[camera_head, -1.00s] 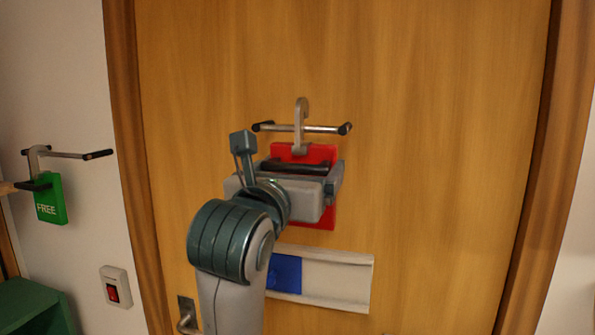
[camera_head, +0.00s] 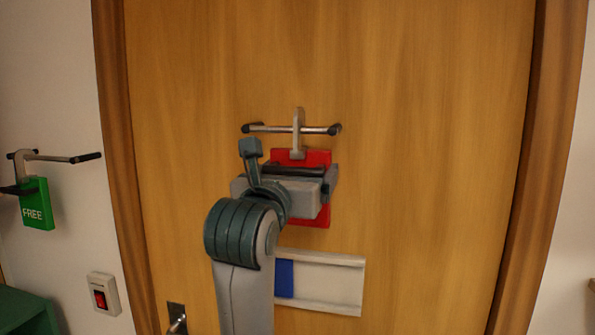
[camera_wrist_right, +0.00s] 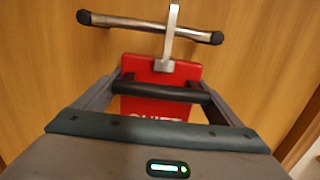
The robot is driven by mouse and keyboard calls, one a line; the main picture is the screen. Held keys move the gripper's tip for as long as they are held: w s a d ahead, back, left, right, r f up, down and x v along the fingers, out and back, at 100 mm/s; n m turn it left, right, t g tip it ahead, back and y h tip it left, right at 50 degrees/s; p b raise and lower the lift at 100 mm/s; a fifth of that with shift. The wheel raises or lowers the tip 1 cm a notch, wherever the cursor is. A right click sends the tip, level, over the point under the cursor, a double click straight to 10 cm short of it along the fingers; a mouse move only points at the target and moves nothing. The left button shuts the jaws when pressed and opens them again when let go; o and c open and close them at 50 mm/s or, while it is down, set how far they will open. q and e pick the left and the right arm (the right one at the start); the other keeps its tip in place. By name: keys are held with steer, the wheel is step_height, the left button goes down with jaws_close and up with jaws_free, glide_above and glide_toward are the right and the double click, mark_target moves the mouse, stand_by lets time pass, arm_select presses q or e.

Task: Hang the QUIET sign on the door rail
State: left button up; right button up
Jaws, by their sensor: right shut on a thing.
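The red QUIET sign (camera_head: 314,158) is in front of the door, with a pale hook (camera_head: 298,132) rising from its top. My right gripper (camera_head: 300,172) is shut on the sign and covers its middle. In the right wrist view the sign (camera_wrist_right: 160,72) shows between the fingers, its lettering partly hidden. The door rail (camera_head: 270,128) is a metal bar with black ends. The hook stem crosses the rail in both views. I cannot tell whether the hook rests on the rail. My left gripper is not in view.
A green FREE sign (camera_head: 35,205) hangs by a hook from a wall rail (camera_head: 62,158) at left. Below my right gripper is a white door plate with a blue slider (camera_head: 285,278). A red switch (camera_head: 101,299) and door handle (camera_head: 177,318) are low at left.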

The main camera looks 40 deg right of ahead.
steer(key=shift+f+b, duration=0.3)
steer(key=shift+f, duration=0.25)
steer(key=o, duration=1)
steer(key=shift+s+a+f, duration=0.1)
steer(key=shift+s+a, duration=0.05)
steer(key=shift+b+v, duration=3.85)
steer(key=shift+v, duration=4.7)
